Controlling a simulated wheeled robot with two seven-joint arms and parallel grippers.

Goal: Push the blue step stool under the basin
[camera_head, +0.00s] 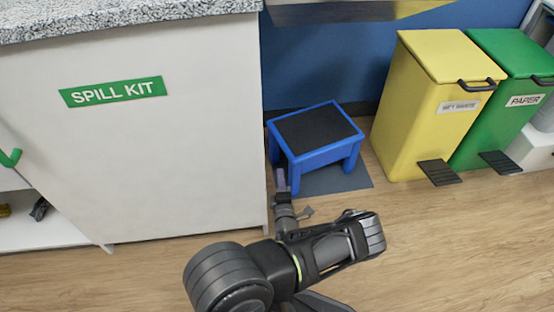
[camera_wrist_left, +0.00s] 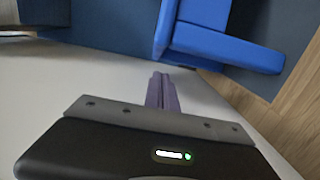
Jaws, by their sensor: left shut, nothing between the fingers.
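The blue step stool (camera_head: 316,140) with a black top stands upright on the floor, in the gap between the white cabinet and the yellow bin. In the left wrist view the stool (camera_wrist_left: 215,45) fills the upper right. What looks like the basin's underside or front edge (camera_head: 340,12) shows at the top of the head view, mostly cut off. My left gripper (camera_head: 281,180) is shut and empty, with its fingers close to the stool's near left leg. Its purple fingers (camera_wrist_left: 161,88) point toward the stool; whether they touch it I cannot tell. My right gripper is out of view.
The white spill kit cabinet (camera_head: 160,150) stands close on the left of my gripper. A yellow bin (camera_head: 420,105) and a green bin (camera_head: 490,130) with black pedals stand on the right. A dark blue-grey floor patch (camera_head: 345,182) lies around the stool. The wooden floor at right front is clear.

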